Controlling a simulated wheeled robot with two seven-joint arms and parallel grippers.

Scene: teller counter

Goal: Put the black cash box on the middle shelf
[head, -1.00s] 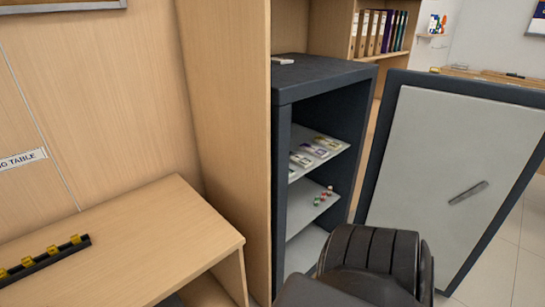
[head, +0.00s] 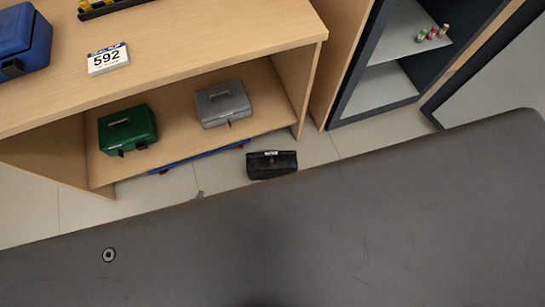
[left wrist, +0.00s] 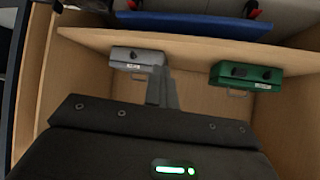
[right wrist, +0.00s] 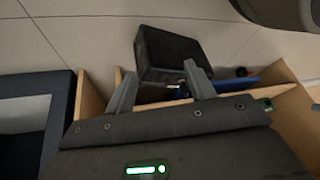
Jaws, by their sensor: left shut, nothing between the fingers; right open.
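The black cash box (head: 270,164) is on the floor in front of the low wooden cabinet in the head view. In the right wrist view the black box (right wrist: 172,53) lies just beyond the fingertips of my right gripper (right wrist: 160,82), which is open; I cannot tell whether they touch it. My left gripper (left wrist: 160,88) is shut and empty, facing the cabinet; only a small grey tip (head: 198,194) shows in the head view. The open dark safe (head: 352,100) stands at the upper right. One of its grey shelves (head: 400,38) bears several small rolls.
A green cash box (head: 127,130) and a grey cash box (head: 223,104) sit inside the wooden cabinet (head: 290,88). A blue case (head: 40,38) and a 592 sign (head: 108,58) are on its top. A blue flat thing (head: 200,157) lies low under the cabinet.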

